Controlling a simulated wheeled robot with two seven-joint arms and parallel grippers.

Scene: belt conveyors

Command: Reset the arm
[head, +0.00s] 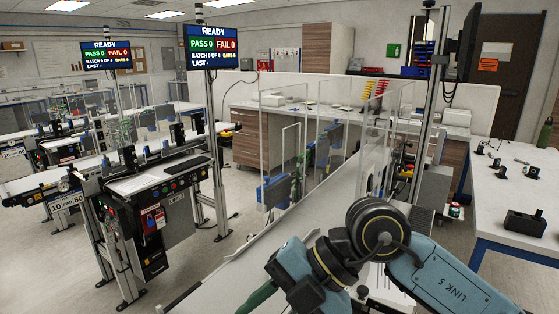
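One of my arms, with teal links and black, gold-ringed joints, comes in from the lower right and bends down out of the bottom of the head view. It hangs above a pale grey surface. Its gripper fingers do not show, so I cannot see whether they hold anything. A slim dark green piece (259,297) sticks out beside the arm's end at the bottom edge; I cannot tell whether it is held. My other arm and its gripper are out of view.
A conveyor station (150,183) with a display reading READY (212,47) stands at the left. Clear guard panels (335,150) rise behind my arm. A white table (512,190) at the right bears a black block (525,223), small dark parts and a green bottle (545,133).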

